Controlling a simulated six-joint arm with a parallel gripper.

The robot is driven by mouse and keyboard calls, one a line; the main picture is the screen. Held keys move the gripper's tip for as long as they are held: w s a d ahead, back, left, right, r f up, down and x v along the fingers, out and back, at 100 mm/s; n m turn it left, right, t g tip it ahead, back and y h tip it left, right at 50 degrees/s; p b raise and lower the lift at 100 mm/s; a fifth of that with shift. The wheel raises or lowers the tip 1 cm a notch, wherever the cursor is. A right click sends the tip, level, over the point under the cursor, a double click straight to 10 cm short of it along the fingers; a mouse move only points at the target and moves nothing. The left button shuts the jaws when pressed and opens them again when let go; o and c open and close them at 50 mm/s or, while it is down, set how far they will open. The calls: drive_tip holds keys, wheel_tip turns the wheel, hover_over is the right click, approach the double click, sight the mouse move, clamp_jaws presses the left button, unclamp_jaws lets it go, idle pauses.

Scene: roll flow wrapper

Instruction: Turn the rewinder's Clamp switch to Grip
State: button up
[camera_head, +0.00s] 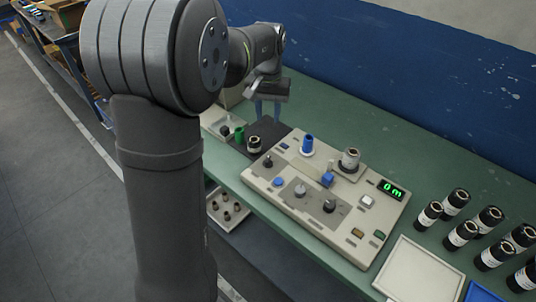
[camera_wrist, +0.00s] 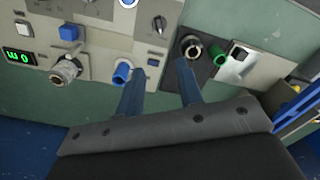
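The rewinder (camera_head: 285,205) is a beige sloped panel on the green bench. It carries a black knob (camera_head: 268,161) at its left end and another black knob (camera_head: 330,205) nearer its front edge. The left-end knob also shows in the wrist view (camera_wrist: 158,25). The labels are too small to read, so I cannot tell which knob is the Clamp switch or where it points. My gripper (camera_head: 267,110) hangs above the bench behind the panel's left end. In the wrist view its two blue fingers (camera_wrist: 160,88) are apart, with nothing between them.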

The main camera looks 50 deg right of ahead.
sight(268, 157)
wheel_tip(268, 157, down, 17)
drive_tip(key=shift+f, duration=0.1)
idle(0.3)
drive_tip(key=shift+c, duration=0.2)
clamp_jaws()
